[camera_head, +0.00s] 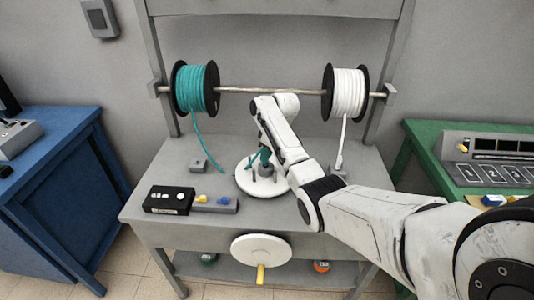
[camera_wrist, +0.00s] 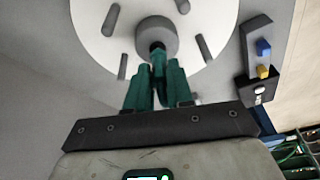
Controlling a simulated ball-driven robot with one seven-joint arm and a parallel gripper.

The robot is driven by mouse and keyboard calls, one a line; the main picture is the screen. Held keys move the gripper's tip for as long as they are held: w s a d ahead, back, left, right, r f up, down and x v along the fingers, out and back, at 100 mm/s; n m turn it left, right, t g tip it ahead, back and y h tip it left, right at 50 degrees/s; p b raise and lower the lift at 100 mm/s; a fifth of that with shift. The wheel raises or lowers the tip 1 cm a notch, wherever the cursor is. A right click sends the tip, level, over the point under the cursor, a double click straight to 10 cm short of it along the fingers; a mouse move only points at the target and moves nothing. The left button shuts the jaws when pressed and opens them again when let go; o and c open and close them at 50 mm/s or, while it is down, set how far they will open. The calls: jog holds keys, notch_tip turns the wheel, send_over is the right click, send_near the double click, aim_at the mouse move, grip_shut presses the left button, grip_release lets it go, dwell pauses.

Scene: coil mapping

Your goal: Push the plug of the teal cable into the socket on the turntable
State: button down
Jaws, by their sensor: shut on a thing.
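The white turntable (camera_head: 244,184) lies on the grey bench, and its disc with several grey pegs fills the top of the wrist view (camera_wrist: 90,22). The socket is in the round grey hub (camera_wrist: 157,29) at the disc's middle. My gripper (camera_wrist: 159,78) has teal fingers, shut on the teal plug (camera_wrist: 158,62). The plug's dark tip meets the near side of the hub; I cannot tell whether it is inside the socket. The teal cable (camera_head: 197,128) hangs from the teal spool (camera_head: 196,89) at the back left down to the bench; its far end is hard to follow.
A white spool (camera_head: 347,91) shares the rod, its white cable running to a small block at right. A black control box (camera_head: 169,199) and a grey box with blue and yellow buttons (camera_head: 215,203) stand front left. A white handwheel (camera_head: 261,248) is on the bench front.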

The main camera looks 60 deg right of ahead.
jog(key=shift+f+b, duration=0.3)
jog(key=shift+f, duration=0.3)
dwell(0.5)
jog(key=c, duration=0.9)
grip_release()
jog(key=b+v, duration=0.1)
jog(key=v, duration=1)
jog(key=shift+f, duration=0.15)
